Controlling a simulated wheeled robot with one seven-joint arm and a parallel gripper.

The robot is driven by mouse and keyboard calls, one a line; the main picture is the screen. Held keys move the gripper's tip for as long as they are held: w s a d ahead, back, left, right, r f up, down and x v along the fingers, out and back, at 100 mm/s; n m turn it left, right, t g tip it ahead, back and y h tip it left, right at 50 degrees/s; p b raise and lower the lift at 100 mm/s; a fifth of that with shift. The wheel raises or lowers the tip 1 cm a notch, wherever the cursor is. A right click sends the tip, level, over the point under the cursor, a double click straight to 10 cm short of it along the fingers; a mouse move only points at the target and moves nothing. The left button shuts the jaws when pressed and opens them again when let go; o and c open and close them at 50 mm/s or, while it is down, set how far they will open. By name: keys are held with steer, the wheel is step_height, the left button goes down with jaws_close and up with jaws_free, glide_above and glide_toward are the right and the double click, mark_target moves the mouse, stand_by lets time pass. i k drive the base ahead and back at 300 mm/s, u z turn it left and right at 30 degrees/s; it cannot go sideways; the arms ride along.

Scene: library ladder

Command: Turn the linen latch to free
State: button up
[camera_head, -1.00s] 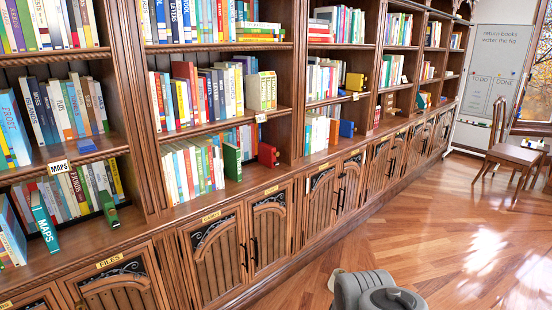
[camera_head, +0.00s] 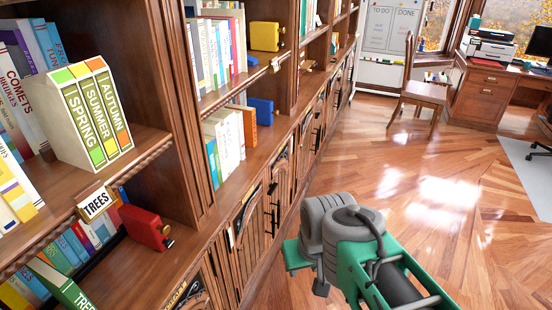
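No latch that I can identify as the linen latch shows in the head view. A row of wooden cabinet doors (camera_head: 244,240) runs along the base of the bookcase, seen at a steep angle. Dark handles (camera_head: 272,212) stand on the doors, and no door label is readable. My grey and green arm rises at the lower middle, on the floor side of the doors and apart from them. My gripper's fingers are not in view.
The bookcase fills the left, with a seasons box set (camera_head: 92,112), a TREES sign (camera_head: 96,204) and a red bookend (camera_head: 146,228). A wooden chair (camera_head: 424,94), a desk (camera_head: 478,92) and a whiteboard (camera_head: 383,38) stand at the back. The wood floor (camera_head: 420,190) is open.

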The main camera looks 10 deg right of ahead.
mark_target(273, 187)
steer(key=z, duration=0.05)
steer(key=i, duration=0.6)
steer(key=z, duration=0.05)
steer(key=k, duration=0.5)
steer(key=z, duration=2.25)
steer(key=i, duration=1.65)
steer(key=u, duration=3.9)
steer(key=i, duration=0.5)
steer(key=u, duration=0.05)
